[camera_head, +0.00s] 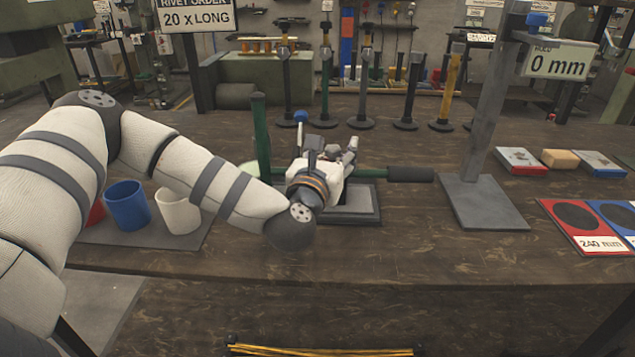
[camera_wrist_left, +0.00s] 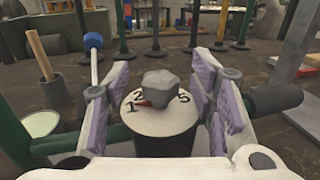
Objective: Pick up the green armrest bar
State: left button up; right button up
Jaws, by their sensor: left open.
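The green armrest bar (camera_head: 368,173) runs sideways on the bench from a green upright post (camera_head: 261,135) and ends in a black grip (camera_head: 410,174). In the left wrist view, a green length of it (camera_wrist_left: 55,143) shows at left and the dark grip (camera_wrist_left: 272,103) at right. My left gripper (camera_head: 334,148) is over the bar's middle and hides part of it. Its purple-padded fingers (camera_wrist_left: 160,98) are open on either side of a dark cylinder with a white numbered dial (camera_wrist_left: 168,125) and grey knob. Contact cannot be told. My right gripper is not in view.
A blue-tipped lever (camera_head: 301,117) stands close to my left gripper. A grey stand (camera_head: 484,200) with a "0 mm" sign is at right. Blue and white cups (camera_head: 127,205) stand at left. Several dark posts (camera_head: 365,85) line the back. The bench front is clear.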

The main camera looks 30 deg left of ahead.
pick_arm(q)
grip_shut()
jog(key=shift+r, duration=0.1)
